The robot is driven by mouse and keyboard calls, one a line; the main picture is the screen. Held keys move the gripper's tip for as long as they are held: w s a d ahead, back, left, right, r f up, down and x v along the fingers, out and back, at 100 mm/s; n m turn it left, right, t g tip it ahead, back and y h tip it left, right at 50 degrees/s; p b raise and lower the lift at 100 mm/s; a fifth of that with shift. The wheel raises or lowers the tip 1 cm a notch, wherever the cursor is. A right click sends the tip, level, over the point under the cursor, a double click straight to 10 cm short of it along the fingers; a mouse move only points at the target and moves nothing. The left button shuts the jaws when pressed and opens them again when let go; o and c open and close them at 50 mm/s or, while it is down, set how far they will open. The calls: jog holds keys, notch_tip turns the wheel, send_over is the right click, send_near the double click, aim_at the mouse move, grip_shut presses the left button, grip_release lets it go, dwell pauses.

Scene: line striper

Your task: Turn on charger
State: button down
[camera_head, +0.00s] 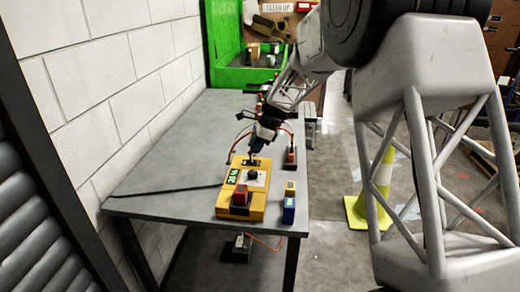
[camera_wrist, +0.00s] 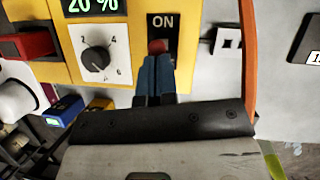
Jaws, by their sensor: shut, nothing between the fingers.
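The yellow charger (camera_head: 270,191) sits on the grey table. In the wrist view its body (camera_wrist: 145,98) carries a green display (camera_wrist: 92,6) reading "20 %" and a white dial with a black knob (camera_wrist: 96,60). A black switch plate is marked "ON" (camera_wrist: 162,22). The switch has a red tip (camera_wrist: 157,46) just below that word. My gripper (camera_wrist: 156,62) is shut and empty, with its dark blue fingertips at the red tip. I cannot tell whether they touch it. In the head view my gripper (camera_head: 253,156) is at the charger's far end.
A red block (camera_head: 240,196) sits on the charger's near end. A blue block (camera_head: 289,210) and a yellow block (camera_head: 290,188) stand to its right near the table edge. An orange cable (camera_wrist: 248,50) runs beside the charger.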

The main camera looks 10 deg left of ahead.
jog(key=shift+a+h, duration=0.4)
jog(key=shift+h, duration=0.3)
jog(key=shift+d, duration=0.1)
jog(key=shift+r, duration=0.3)
jog(key=shift+r, duration=0.5)
jog(key=shift+r, duration=0.15)
jog(key=a+v, duration=0.1)
jog(key=v, duration=0.8)
jog(key=shift+r, duration=0.6)
